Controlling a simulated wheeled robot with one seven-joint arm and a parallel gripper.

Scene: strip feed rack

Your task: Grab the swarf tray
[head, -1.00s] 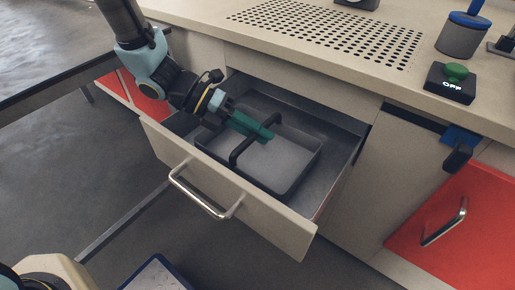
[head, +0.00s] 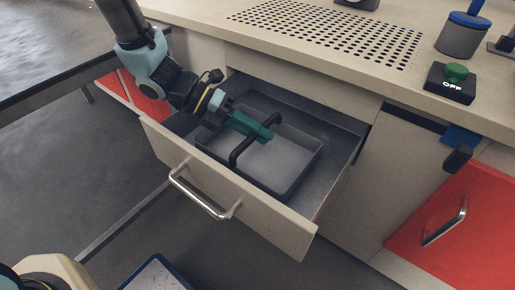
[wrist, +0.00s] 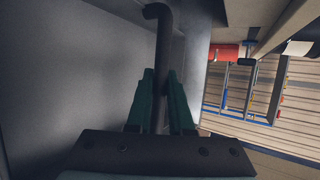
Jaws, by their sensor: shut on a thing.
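The swarf tray (head: 283,172) is a shallow grey tray with a dark raised bar handle (head: 240,150) across it. It sits inside the open drawer (head: 225,190). My gripper (head: 262,131) reaches into the drawer from the upper left with green fingers. In the wrist view, my gripper (wrist: 162,100) has one finger on each side of the dark handle bar (wrist: 163,50) and is shut on it. The tray's floor (wrist: 85,70) fills the left of that view. The fingers hide part of the handle.
The drawer front has a metal handle (head: 200,195). The worktop above has a perforated plate (head: 335,35), a green button box marked OFF (head: 450,82) and a blue-topped canister (head: 462,38). A red door (head: 455,215) is at the right. Drawer walls surround the tray closely.

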